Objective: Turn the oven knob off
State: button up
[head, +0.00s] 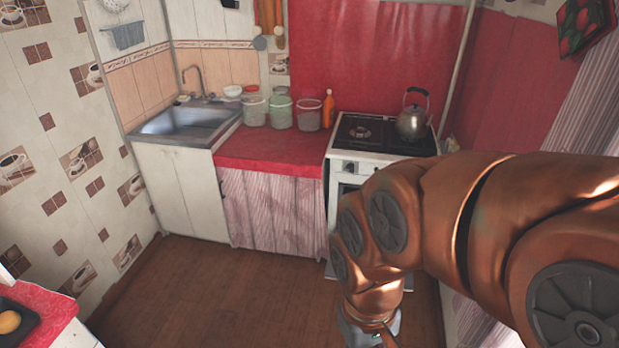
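The white oven with its black stovetop (352,146) stands at the back, right of the red counter. On its front panel one dark knob (349,167) shows near the left end; its setting is too small to read. The rest of the panel and most of the oven door are hidden behind my copper-coloured arm. My gripper (388,340) is at the bottom edge, low in front of the oven and well apart from the knob. Only its upper part shows, and its fingertips are cut off by the frame.
A metal kettle (412,124) stands on the stovetop's right side. A red counter (268,152) with jars and an orange bottle (328,108) lies left of the oven, then a sink (188,122). The brown floor (235,290) is clear. A table corner (52,306) juts in at lower left.

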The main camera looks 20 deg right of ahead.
aim_at(350, 168)
jog(key=u, duration=0.4)
jog(key=i, duration=1)
jog(key=z, duration=0.75)
